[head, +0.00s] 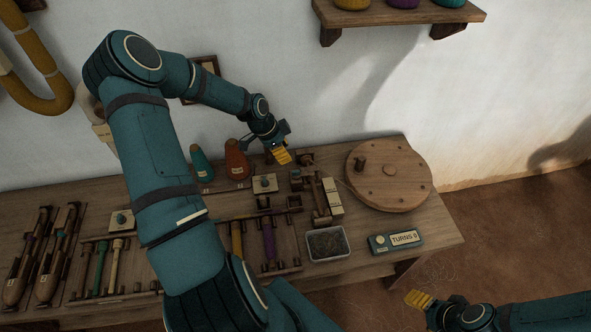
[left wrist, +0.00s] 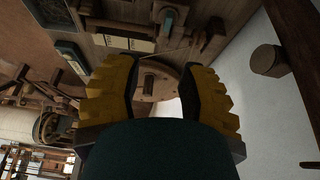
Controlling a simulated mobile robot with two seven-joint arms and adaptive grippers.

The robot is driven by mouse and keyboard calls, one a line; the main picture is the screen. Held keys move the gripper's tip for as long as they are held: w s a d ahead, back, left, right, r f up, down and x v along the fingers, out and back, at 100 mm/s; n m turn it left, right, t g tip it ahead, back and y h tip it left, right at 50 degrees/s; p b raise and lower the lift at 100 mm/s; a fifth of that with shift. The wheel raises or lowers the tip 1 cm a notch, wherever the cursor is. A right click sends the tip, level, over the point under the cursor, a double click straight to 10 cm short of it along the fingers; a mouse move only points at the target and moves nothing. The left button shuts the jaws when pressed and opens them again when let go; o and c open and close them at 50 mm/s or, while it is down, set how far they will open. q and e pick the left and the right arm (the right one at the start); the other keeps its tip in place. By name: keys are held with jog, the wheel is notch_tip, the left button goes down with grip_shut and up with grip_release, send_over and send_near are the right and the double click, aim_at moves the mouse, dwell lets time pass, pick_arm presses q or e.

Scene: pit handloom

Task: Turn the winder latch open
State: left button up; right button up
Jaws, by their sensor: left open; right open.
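The winder, a wooden assembly of small blocks and posts (head: 318,196), stands on the bench beside a large round wooden wheel (head: 388,176) with a peg handle. I cannot tell which small part is the latch. My left gripper (head: 283,155) hangs above the back of the bench, just behind and left of the winder, open and apart from it. In the left wrist view its yellow fingers (left wrist: 160,92) are spread with nothing held; the wheel (left wrist: 156,78) and wooden winder parts (left wrist: 172,22) lie beyond. My right gripper (head: 418,300) is open and empty, low in front of the bench.
Orange (head: 236,161) and teal (head: 201,163) cones stand left of my left gripper. A metal tray (head: 328,244) and a "TURNS 0" counter (head: 396,241) sit at the bench front. Shuttles and bobbins fill the left side. A wall shelf (head: 398,14) is above.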

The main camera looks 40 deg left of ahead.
aim_at(296, 172)
pick_arm(q)
jog(key=x, duration=0.4)
jog(key=a+b+x, duration=0.1)
jog(key=x, duration=0.3)
jog(key=b+x, duration=0.1)
jog(key=x, duration=0.4)
jog(key=shift+s+a+f, duration=0.1)
jog(key=shift+a+f, duration=0.1)
jog(key=shift+f, duration=0.05)
grip_shut()
